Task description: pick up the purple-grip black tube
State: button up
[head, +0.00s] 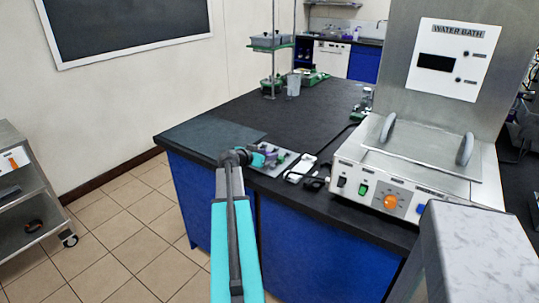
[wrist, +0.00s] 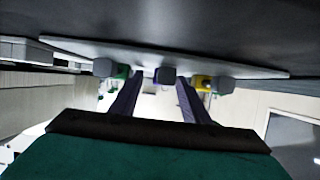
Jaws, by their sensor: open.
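A light grey tray or rack (head: 287,168) lies on the dark counter near its front edge, with small coloured pieces on it. In the wrist view, which looks upside down, the rack's edge (wrist: 240,70) crosses the top. A green-grip piece (wrist: 122,72) is on the left, a yellow-grip piece (wrist: 203,82) on the right. Between them is a dark grey-ended piece (wrist: 166,75), likely the purple-grip black tube; its grip colour is hard to tell. My gripper (wrist: 158,90) is open, its two fingers pointing toward that middle piece; contact is unclear. In the head view my gripper (head: 262,157) is at the rack's left side.
A white water bath (head: 400,180) with a lid and orange knob stands right of the rack. A small white device (head: 300,167) with cables lies between them. The counter's middle (head: 300,125) is clear.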

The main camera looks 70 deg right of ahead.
jog(key=shift+c, duration=0.4)
grip_shut()
jog(key=shift+r, duration=0.15)
jog(key=shift+r+b, duration=0.45)
jog(key=shift+r, duration=1.05)
jog(key=s+a, duration=0.1)
jog(key=a, duration=0.3)
jog(key=s+a+r+b, duration=0.1)
jog(key=a, duration=0.4)
jog(key=s+a+b, duration=0.1)
jog(key=a, duration=0.3)
jog(key=shift+s+a+r, duration=0.1)
jog(key=shift+a+r, duration=0.1)
jog(key=shift+d+f+b, duration=0.15)
jog(key=shift+b, duration=1.35)
jog(key=shift+a+b, duration=0.25)
jog(key=shift+b, duration=0.55)
